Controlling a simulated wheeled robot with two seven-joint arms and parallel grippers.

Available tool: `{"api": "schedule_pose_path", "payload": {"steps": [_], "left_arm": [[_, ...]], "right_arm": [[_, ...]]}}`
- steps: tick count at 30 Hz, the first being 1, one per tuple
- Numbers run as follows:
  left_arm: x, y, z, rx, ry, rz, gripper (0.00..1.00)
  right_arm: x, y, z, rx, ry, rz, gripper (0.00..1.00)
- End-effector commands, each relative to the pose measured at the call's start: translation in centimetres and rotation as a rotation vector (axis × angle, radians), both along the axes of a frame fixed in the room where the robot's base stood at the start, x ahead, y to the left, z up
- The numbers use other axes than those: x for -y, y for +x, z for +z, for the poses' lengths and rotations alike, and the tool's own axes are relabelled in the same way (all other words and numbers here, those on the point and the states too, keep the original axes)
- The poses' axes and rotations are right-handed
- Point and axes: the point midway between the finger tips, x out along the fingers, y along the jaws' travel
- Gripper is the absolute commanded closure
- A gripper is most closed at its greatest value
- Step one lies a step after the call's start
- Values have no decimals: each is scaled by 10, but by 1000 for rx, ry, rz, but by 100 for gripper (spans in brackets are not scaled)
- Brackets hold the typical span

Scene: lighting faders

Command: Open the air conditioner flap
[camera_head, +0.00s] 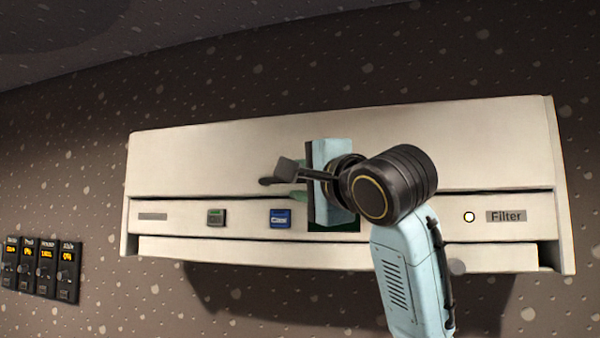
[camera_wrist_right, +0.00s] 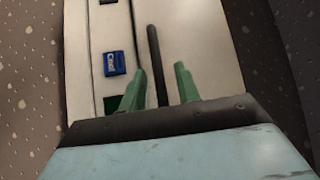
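The white air conditioner (camera_head: 230,155) hangs on the wall across the head view. Its broad upper panel looks closed above a narrower strip. My right gripper (camera_head: 292,188) is in front of its middle, pointing left and partly hidden by its own wrist. In the right wrist view its two green fingers (camera_wrist_right: 159,69) are apart. A dark bar with a rounded end (camera_wrist_right: 153,45), apparently a handle, runs between them with gaps on both sides. The bar's end also shows left of the fingers in the head view (camera_head: 266,181). My left gripper is out of view.
The strip carries a green-grey button (camera_head: 216,217), a blue label (camera_head: 280,219), a round white button (camera_head: 469,217) and a "Filter" label (camera_head: 506,216). Several dark fader modules (camera_head: 42,268) are on the wall at lower left. Space left of my gripper is clear.

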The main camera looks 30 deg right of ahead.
Motion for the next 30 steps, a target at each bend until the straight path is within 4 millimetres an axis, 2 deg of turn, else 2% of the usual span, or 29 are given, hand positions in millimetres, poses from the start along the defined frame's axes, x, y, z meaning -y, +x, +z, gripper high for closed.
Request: {"api": "schedule_pose_path", "payload": {"steps": [9, 17, 30], "left_arm": [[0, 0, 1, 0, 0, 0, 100], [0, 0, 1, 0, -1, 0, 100], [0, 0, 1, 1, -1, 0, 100]], "right_arm": [[0, 3, 0, 0, 0, 0, 68], [0, 3, 0, 0, 0, 0, 100], [1, 3, 1, -1, 0, -5, 100]]}}
